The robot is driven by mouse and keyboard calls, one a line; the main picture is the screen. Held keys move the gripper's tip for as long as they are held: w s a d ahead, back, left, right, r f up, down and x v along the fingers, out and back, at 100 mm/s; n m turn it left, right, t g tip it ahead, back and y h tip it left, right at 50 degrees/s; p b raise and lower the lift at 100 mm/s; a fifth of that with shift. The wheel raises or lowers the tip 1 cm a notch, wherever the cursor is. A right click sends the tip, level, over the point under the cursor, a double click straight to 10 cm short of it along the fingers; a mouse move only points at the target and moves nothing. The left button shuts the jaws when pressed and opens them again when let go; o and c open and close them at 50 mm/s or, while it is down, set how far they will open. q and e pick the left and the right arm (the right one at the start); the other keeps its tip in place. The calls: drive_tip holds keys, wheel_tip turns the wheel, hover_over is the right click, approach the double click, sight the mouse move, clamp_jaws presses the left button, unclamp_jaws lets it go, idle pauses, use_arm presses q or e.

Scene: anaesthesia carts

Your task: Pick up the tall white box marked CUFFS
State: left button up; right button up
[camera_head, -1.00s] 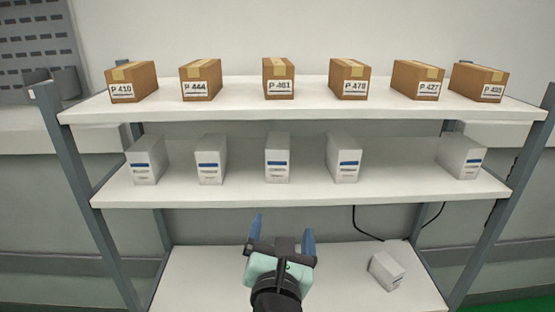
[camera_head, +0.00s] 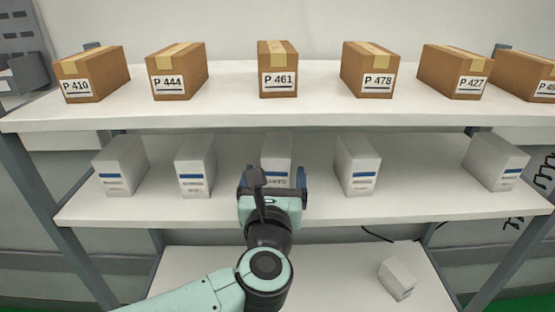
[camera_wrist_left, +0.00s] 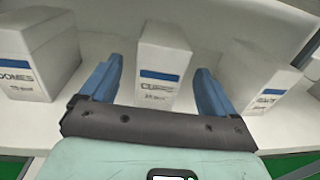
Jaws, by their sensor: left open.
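The tall white box with a blue band (camera_head: 276,147) stands upright on the middle shelf, at its centre, partly hidden behind my left gripper (camera_head: 272,178). In the left wrist view the same box (camera_wrist_left: 164,62) shows its front, with small lettering that seems to read CUFFS. My left gripper is open, its two blue fingers pointing at the box from the front. In the left wrist view the left gripper (camera_wrist_left: 159,72) has one finger on each side of the box's image; I cannot tell whether they reach beside it. My right gripper is out of view.
Similar white boxes stand on both sides: one marked DOMES (camera_wrist_left: 38,55) at left, another (camera_wrist_left: 262,75) at right. Several brown cartons line the upper shelf (camera_head: 220,113), above my gripper. A white box (camera_head: 397,279) lies on the lower shelf. Gaps separate the middle-shelf boxes.

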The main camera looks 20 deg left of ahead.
use_arm(q)
drive_tip(key=shift+w+a+f+p, duration=0.15)
drive_tip(key=shift+w+a+p, duration=0.05)
drive_tip(key=shift+w, duration=0.85)
drive_tip(key=shift+w+a+f+p, duration=0.15)
drive_tip(key=shift+w+p, duration=0.1)
drive_tip(key=shift+w, duration=0.75)
drive_tip(key=shift+w+a+f+p, duration=0.15)
drive_tip(key=shift+w+a+p, duration=0.05)
drive_tip(key=shift+w, duration=0.85)
drive_tip(key=c, duration=1.2)
